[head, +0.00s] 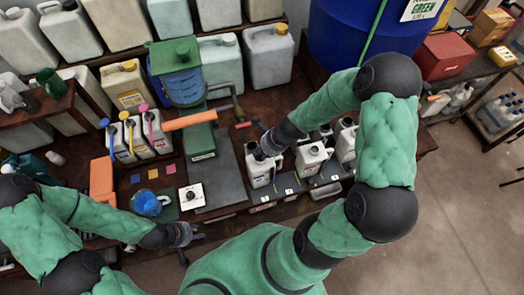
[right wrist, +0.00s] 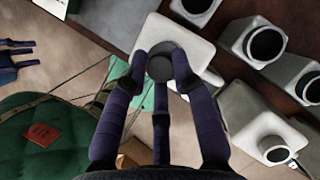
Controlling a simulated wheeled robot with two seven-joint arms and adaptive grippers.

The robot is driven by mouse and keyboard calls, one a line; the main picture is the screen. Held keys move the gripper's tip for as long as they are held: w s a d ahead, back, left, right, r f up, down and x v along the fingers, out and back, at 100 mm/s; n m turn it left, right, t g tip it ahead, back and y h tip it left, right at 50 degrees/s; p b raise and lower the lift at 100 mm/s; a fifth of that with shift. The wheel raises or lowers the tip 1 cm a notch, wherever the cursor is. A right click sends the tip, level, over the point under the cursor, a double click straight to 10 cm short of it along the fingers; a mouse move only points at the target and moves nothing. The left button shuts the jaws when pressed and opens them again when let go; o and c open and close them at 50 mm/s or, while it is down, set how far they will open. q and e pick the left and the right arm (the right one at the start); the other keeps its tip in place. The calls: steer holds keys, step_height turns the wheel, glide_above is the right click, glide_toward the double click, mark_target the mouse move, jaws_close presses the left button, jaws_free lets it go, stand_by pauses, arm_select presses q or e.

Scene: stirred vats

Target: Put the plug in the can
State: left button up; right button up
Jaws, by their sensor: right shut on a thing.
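The plug (right wrist: 160,68) is a small dark grey round piece between the fingertips of my right gripper (right wrist: 161,62), which is shut on it. The white can (right wrist: 199,42) lies right below it, and the plug overlaps the can's dark mouth in the right wrist view. I cannot tell whether it is inside the mouth or just above. In the head view my right gripper (head: 267,151) is at the top of the leftmost white can (head: 260,174) of a row, partly hiding its mouth. My left gripper (head: 190,236) is low at the bench's front edge; its fingers are unclear.
More white cans with dark open mouths (head: 311,160) stand close to the right. A grey plate (head: 218,182) lies left of the can. A blue vat with a green lid (head: 180,72), an orange handle (head: 191,121) and several capped jugs (head: 131,135) stand further left.

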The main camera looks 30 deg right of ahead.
steer(key=shift+f+b, duration=0.35)
steer(key=shift+f, duration=0.05)
stand_by(0.7)
steer(key=o, duration=1.5)
steer(key=shift+c, duration=0.2)
steer(key=shift+r, duration=0.1)
steer(key=shift+r+p, duration=3.7)
steer(key=shift+p, duration=0.1)
